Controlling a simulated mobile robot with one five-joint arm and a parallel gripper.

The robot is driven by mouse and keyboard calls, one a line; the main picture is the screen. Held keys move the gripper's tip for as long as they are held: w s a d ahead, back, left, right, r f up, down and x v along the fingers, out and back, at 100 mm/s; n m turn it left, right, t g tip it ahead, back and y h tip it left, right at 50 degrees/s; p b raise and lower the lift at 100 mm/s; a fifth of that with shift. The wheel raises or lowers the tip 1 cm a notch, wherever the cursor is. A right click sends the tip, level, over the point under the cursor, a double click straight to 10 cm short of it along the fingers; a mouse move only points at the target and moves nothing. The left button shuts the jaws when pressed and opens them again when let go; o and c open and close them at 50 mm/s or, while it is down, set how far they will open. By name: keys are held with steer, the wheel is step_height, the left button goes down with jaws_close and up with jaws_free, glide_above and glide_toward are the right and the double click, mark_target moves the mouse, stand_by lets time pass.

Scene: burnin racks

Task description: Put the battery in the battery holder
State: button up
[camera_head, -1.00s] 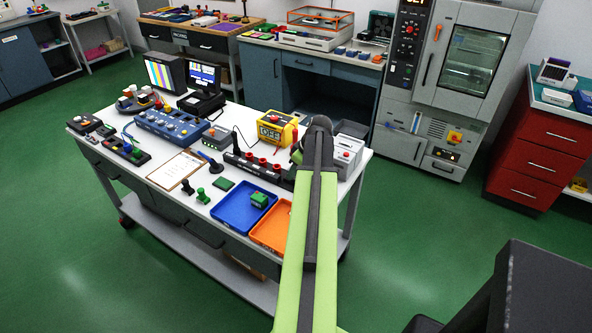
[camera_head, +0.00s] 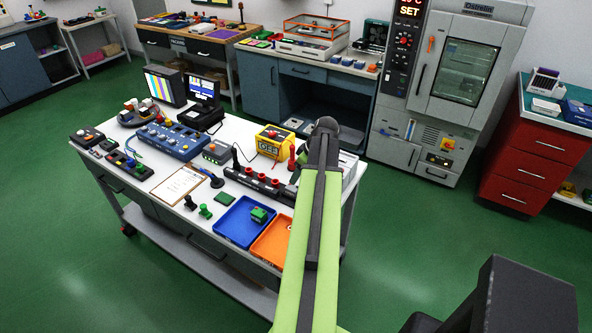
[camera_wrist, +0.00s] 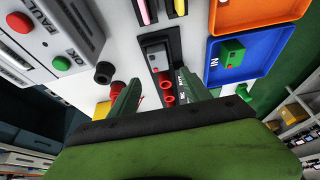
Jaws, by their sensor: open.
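I cannot tell for certain which thing is the battery or the battery holder. A long black block with red knobs (camera_head: 258,183) lies on the workbench (camera_head: 232,133). In the wrist view, a black strip with red posts (camera_wrist: 163,75) lies beyond my fingers, with a small grey part at its upper end. A green block (camera_head: 259,214) sits in the blue tray (camera_head: 238,228) and shows in the wrist view (camera_wrist: 232,53). My gripper (camera_wrist: 158,92) is open over the bench, its dark green fingers apart with no held object visible. In the head view my arm hides its fingers.
An orange tray (camera_head: 268,251) adjoins the blue one. A yellow box (camera_head: 270,141), a blue device (camera_head: 170,142) and a clipboard (camera_head: 178,187) crowd the bench. A grey box with FAULT and OK labels (camera_wrist: 50,40) stands left in the wrist view. Green floor is free around the bench.

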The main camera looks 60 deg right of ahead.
steer(key=p+v, duration=0.1)
steer(key=v, duration=0.2)
steer(key=shift+s+r+p, duration=0.2)
steer(key=shift+r+p, duration=0.15)
steer(key=shift+p, duration=0.05)
steer(key=w+a+f+g+y, duration=0.1)
steer(key=w+a, duration=0.8)
steer(key=a, duration=0.3)
steer(key=w+a+g, duration=0.1)
steer(key=w+a, duration=0.7)
steer(key=a, duration=0.3)
steer(key=w+a+g+h, duration=0.1)
steer(key=w+a+g, duration=0.1)
steer(key=a, duration=3.2)
steer(key=shift+w+a+f, duration=0.2)
steer(key=shift+w+f, duration=0.25)
steer(key=shift+w, duration=0.15)
